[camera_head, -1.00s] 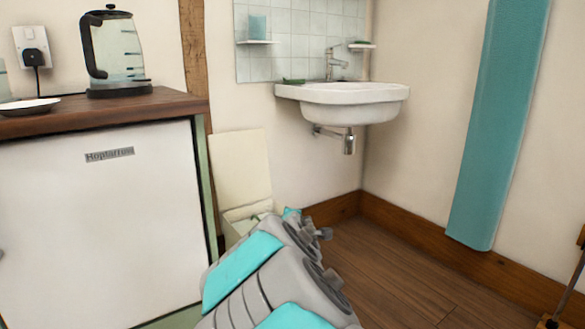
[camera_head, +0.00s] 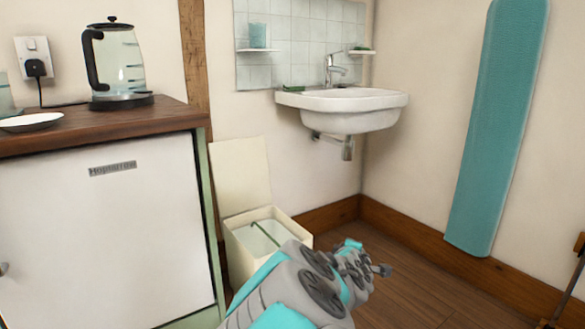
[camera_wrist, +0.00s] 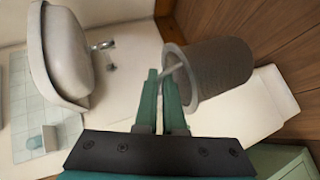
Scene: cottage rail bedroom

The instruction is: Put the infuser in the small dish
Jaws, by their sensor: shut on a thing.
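My gripper (camera_wrist: 168,100) is shut on the infuser (camera_wrist: 222,70) in the wrist view. The infuser is a dark brown-grey cylinder with a paler rim, lying tilted beyond the fingertips. The green fingers meet at a thin pale piece by its rim. A small white dish (camera_head: 30,122) lies on the wooden counter at the left of the head view, far from my arm. My arm reaches low over the floor in the head view, where the infuser cannot be made out.
A glass kettle (camera_head: 118,65) stands on the counter (camera_head: 100,133), right of the dish. A white fridge (camera_head: 105,225) is below. An open cream bin (camera_head: 240,245) stands beside it. A washbasin (camera_head: 350,108) hangs on the back wall, also in the wrist view (camera_wrist: 68,55).

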